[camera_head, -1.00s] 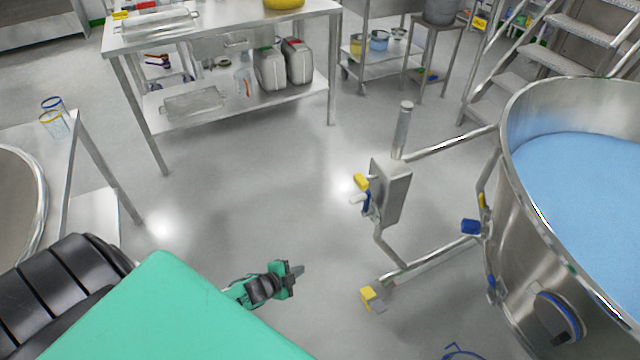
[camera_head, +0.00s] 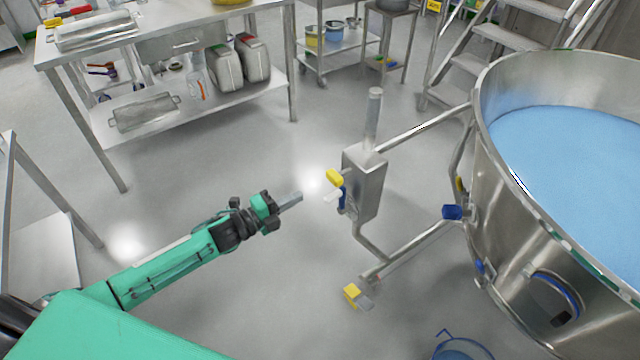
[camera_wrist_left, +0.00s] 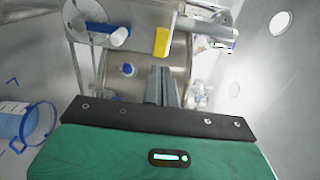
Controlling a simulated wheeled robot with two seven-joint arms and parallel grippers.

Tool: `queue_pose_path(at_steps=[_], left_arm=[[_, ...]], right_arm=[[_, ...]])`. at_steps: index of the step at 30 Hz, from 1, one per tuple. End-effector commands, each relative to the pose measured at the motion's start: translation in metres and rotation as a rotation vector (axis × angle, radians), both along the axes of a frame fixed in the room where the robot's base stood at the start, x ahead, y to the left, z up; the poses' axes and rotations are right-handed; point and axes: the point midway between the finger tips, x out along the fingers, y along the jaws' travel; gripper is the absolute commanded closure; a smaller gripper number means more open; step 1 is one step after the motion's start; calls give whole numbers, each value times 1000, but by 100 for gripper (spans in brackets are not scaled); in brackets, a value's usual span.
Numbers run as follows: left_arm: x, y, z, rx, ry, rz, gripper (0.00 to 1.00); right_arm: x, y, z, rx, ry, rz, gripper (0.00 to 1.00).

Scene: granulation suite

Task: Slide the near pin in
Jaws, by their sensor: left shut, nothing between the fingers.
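A steel box (camera_head: 364,182) stands on the tubular frame of a large steel bowl (camera_head: 505,215). A yellow knob (camera_head: 334,177) and a blue piece with a white end (camera_head: 335,195) stick out of the box's left side. In the left wrist view, a yellow block (camera_wrist_left: 161,42) and a blue piece with a white end (camera_wrist_left: 107,34) show beyond the fingers. I cannot tell which part is the near pin. My left gripper (camera_head: 294,199) is shut and empty, a short gap left of these parts; its fingers also show in the left wrist view (camera_wrist_left: 161,86). My right gripper is out of view.
The bowl holds blue material. A yellow-ended foot (camera_head: 353,295) is low on the frame. A blue-rimmed container (camera_head: 460,348) is at the bottom edge. A steel table (camera_head: 165,118) stands behind, and steps (camera_head: 500,40) are at the back right. The floor around the gripper is clear.

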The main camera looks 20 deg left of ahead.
Motion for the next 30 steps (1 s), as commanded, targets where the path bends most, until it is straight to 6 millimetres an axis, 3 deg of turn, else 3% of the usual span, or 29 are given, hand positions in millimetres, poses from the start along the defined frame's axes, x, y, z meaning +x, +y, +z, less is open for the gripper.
queue_pose_path(at_steps=[9,15,30], left_arm=[[44,-34,2,-2,-1,0,100],[63,-48,1,-2,0,1,100],[70,-54,0,0,1,1,100]], right_arm=[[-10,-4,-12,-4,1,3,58],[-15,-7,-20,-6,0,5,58],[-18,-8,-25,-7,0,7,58]])
